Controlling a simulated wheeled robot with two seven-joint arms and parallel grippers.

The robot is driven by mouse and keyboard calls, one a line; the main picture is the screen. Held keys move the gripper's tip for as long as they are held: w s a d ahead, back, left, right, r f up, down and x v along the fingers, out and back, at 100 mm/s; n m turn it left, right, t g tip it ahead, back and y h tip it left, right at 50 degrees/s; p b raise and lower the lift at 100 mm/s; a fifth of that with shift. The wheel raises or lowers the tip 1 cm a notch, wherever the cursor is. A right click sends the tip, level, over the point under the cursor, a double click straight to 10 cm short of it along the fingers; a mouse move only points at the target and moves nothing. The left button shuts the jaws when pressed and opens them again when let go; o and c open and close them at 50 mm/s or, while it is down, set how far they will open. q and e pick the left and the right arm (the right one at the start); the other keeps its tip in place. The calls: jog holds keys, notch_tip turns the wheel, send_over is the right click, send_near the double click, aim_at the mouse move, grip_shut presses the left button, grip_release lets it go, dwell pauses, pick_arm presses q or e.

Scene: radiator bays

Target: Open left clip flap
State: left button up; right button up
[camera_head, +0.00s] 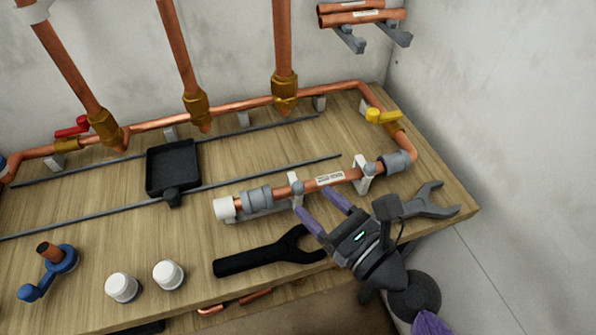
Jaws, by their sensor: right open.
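A copper pipe (318,183) with a white label lies along the right part of the wooden bench, held by two clips. The left clip (297,189) is white with a grey top and sits at the pipe; its flap is too small to tell open or shut. The right clip (364,174) is white and stands further right. My right gripper (314,202) has two purple fingers spread apart, pointing up-left at the pipe just right of the left clip. It holds nothing; I cannot tell whether a finger touches the clip. My left gripper is out of view.
A black wrench (245,262) and a grey wrench (432,203) lie near my right gripper. A black tray (173,168), white caps (168,274) and a blue-handled tool (62,262) are further left. Copper pipes with red (74,128) and yellow (384,115) valve handles run behind.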

aim_at(302, 191)
jog(key=x, duration=0.5)
jog(key=shift+w, duration=0.1)
grip_shut()
